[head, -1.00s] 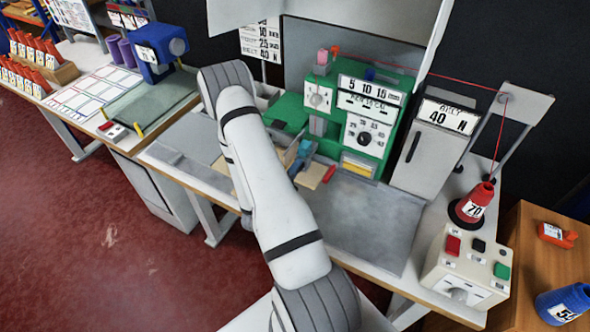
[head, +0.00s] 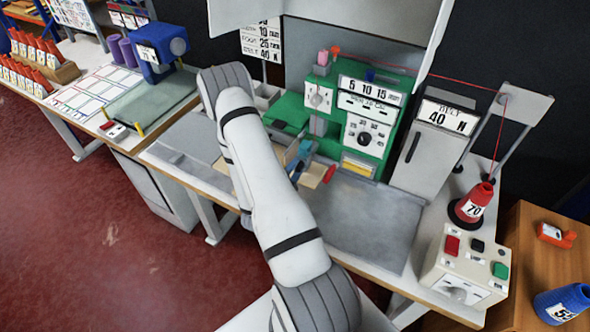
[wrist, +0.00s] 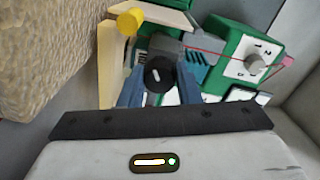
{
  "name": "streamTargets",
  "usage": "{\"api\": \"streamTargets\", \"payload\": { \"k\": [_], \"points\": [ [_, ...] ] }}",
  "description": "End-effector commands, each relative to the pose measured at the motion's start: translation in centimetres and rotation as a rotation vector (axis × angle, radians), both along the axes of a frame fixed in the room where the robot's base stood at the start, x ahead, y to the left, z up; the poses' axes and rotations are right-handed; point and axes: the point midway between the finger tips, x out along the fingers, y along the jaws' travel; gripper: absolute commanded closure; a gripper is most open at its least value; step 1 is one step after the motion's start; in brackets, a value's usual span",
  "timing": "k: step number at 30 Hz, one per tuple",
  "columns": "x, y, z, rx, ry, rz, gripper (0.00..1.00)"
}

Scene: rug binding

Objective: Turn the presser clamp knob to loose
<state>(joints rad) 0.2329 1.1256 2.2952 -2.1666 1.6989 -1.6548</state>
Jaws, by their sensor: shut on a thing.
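The green binding machine (head: 372,107) stands at the back of the bench, with several dials and number plates on its front. In the wrist view, a round black knob (wrist: 157,74) with a white pointer line sits between the blue fingers of my gripper (wrist: 159,82). My gripper is shut on this knob, with one finger on each side. In the head view my gripper (head: 301,158) is low at the machine's left front, partly behind my arm; the knob is hidden there. I cannot read any loose or tight marking by the knob.
A red thread (head: 410,72) runs from the machine to a red cone (head: 475,202) at the right. A grey cabinet (head: 430,145) and a button box (head: 464,267) stand right of the machine. A yellow knob (wrist: 130,21) is close to my fingers in the wrist view.

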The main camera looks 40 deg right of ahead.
Motion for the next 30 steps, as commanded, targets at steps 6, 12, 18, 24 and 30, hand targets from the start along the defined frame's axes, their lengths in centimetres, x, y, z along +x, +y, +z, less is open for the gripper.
{"api": "streamTargets", "payload": {
  "k": [6, 12, 18, 24, 30],
  "points": [
    [0.0, 0.0, 0.0, -0.001, 0.002, 0.0, 0.93],
    [0.0, 0.0, 0.0, 0.0, 0.001, 0.0, 0.62],
    [0.0, 0.0, 0.0, 0.0, 0.001, 0.0, 0.48],
    [0.0, 0.0, 0.0, 0.0, 0.001, 0.0, 0.48],
    [-0.5, 1.7, -0.1, 0.0, 0.002, 0.004, 0.48]
  ]
}}
